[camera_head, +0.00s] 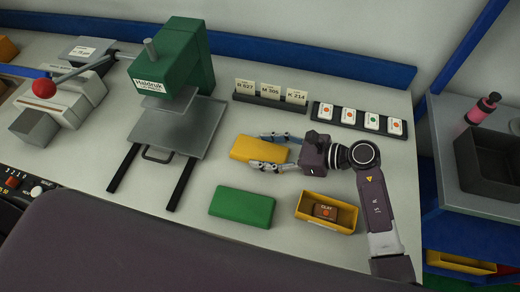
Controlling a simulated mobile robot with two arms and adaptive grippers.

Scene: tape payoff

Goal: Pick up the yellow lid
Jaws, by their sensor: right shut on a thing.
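The yellow lid (245,149) is a flat yellow block shape in the middle of the table, right of the green press. My right gripper (258,150) reaches in from the right and is shut on the yellow lid, one finger along its far side and one along its near side. I cannot tell whether the lid touches the table. My left gripper is not in view.
A green lid-like block (242,207) lies left of the yellow box. The green press (172,70) with its grey plate stands to the left. A card holder (270,101) and a tray of labelled pieces (358,119) are behind. A dark bin (485,165) sits at the right.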

